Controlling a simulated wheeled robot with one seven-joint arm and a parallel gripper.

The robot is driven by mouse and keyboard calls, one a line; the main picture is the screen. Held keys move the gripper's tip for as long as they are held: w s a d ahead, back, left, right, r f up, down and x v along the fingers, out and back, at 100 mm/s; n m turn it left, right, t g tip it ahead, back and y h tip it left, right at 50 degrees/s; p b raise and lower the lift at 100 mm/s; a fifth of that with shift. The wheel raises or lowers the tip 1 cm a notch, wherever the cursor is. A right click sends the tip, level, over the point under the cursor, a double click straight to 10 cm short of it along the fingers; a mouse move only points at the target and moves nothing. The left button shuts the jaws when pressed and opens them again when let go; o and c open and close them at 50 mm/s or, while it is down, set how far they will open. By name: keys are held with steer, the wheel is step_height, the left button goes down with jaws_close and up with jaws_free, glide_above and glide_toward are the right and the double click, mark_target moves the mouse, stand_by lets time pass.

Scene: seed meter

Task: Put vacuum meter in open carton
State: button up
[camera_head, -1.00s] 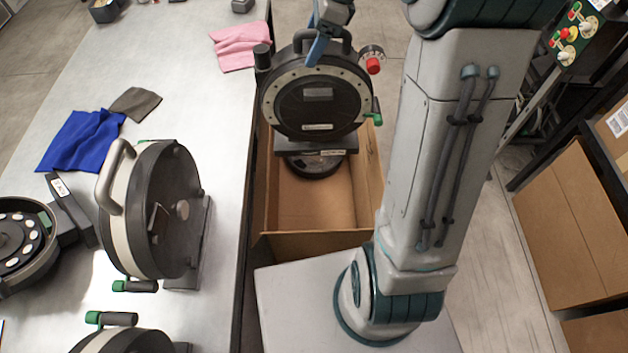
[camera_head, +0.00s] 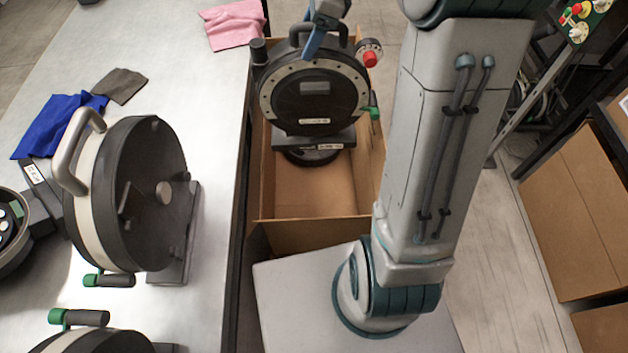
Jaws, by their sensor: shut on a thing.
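The vacuum meter (camera_head: 315,92) is a round dark disc with a pale studded ring, a top handle, a red knob and a green-tipped lever. My gripper (camera_head: 318,36) is shut on its top handle and holds it upright, with its flat base down. The open carton (camera_head: 315,232) is brown cardboard and stands on the floor beside the table. The meter hangs over the carton's far part and hides its far side. A dark round object (camera_head: 310,156) shows inside the carton below the meter's base. I cannot tell how high the meter is above it.
The metal table (camera_head: 205,120) on the left bears other round meters (camera_head: 130,195), a blue cloth (camera_head: 50,125), a grey cloth (camera_head: 120,86) and a pink cloth (camera_head: 233,24). Closed cardboard boxes (camera_head: 575,215) stand on a rack at the right. The carton's near part is clear.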

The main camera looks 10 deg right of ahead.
steer(key=b, duration=0.9)
glide_above(311, 140)
steer(key=w, duration=0.3)
step_height(311, 140, down, 16)
steer(key=f, duration=1.8)
steer(key=shift+d, duration=0.35)
steer(key=shift+f+b, duration=0.6)
steer(key=shift+b, duration=0.05)
steer(key=o, duration=1.7)
steer(key=shift+s, duration=0.1)
steer(key=o, duration=0.3)
steer(key=shift+o, duration=0.2)
